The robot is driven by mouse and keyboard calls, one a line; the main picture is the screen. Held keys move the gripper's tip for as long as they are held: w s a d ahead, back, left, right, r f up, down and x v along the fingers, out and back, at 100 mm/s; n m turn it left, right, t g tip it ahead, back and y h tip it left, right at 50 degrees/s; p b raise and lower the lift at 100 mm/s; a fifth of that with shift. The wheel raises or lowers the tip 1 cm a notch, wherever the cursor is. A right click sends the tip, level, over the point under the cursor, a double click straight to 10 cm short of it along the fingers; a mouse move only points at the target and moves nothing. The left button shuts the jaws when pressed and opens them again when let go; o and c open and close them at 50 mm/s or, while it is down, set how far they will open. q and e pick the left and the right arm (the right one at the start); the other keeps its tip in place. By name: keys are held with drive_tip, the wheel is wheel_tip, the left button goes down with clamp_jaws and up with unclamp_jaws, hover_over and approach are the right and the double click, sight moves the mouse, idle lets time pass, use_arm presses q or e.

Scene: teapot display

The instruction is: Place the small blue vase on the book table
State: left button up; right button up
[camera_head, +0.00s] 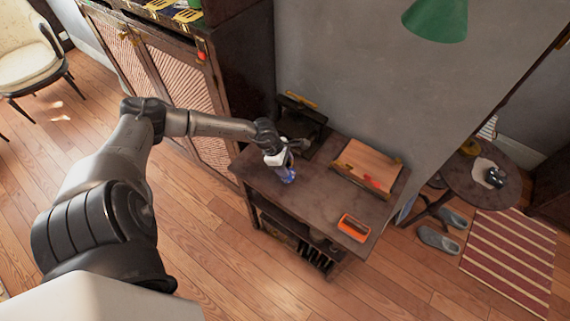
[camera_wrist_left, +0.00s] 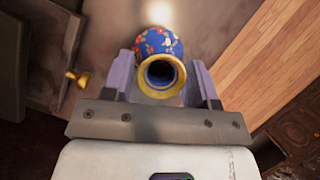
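The small blue vase (camera_head: 287,174) is at the left part of the dark wooden book table (camera_head: 262,185), under my left gripper (camera_head: 279,161). In the left wrist view the vase (camera_wrist_left: 160,45) shows a blue patterned body and a gold-rimmed mouth facing the camera. My right gripper is not in view.
A dark object (camera_head: 300,122) stands at the table's back left. A wooden board (camera_head: 367,165) lies at the back right, and an orange box (camera_head: 353,227) near the front right corner. The front middle of the tabletop is clear. A tall cabinet (camera_head: 185,75) stands left of the table.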

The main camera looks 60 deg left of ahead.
use_arm(q)
drive_tip(key=shift+o, duration=0.9)
